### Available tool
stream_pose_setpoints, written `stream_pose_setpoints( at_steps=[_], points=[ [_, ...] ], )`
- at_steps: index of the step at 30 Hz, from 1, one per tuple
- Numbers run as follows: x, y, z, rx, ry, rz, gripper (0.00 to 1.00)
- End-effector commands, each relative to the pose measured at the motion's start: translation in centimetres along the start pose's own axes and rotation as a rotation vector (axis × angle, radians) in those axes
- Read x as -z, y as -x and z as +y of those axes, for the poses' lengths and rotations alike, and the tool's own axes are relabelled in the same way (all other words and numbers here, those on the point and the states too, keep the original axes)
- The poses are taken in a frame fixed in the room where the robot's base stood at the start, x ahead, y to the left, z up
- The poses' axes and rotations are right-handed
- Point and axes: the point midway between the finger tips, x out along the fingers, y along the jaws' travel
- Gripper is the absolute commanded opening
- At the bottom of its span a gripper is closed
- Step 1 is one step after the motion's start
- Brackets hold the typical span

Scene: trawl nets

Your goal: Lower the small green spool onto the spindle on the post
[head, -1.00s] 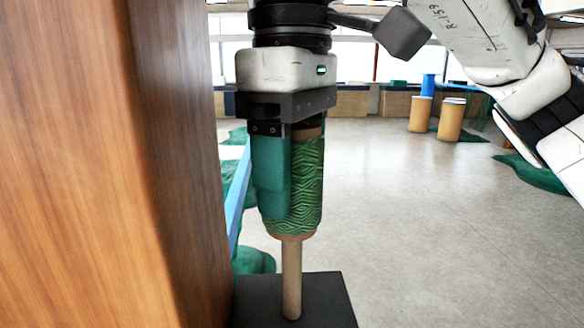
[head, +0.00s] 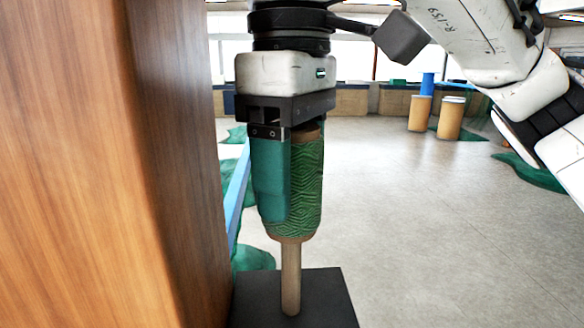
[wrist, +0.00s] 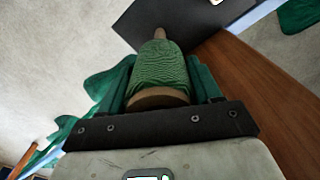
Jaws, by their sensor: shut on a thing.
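The small green spool (head: 306,190) is upright in my gripper (head: 283,195), whose teal fingers are shut on it. In the wrist view the spool (wrist: 160,75) sits between both fingers of my gripper (wrist: 160,72). The tan spindle (head: 291,278) rises from the dark top of the post (head: 335,292). The spool's lower end lines up with the spindle's upper part in the head view. The spindle's top is not visible, so I cannot tell how far it is inside the spool. In the wrist view the spindle (wrist: 160,33) shows beyond the spool's far end.
A large wooden block or panel (head: 90,160) stands close on the left of the gripper. Green nets (head: 530,172) lie on the floor. Tan cylinders (head: 449,118) stand at the back right. The floor to the right is open.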

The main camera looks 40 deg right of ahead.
Motion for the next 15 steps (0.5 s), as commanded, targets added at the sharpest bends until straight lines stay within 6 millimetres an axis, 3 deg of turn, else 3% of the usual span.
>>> stream_pose_setpoints(
  at_steps=[15],
  points=[
    [0.0,-1.7,0.0,0.000,-0.001,0.000,0.29]
  ],
)
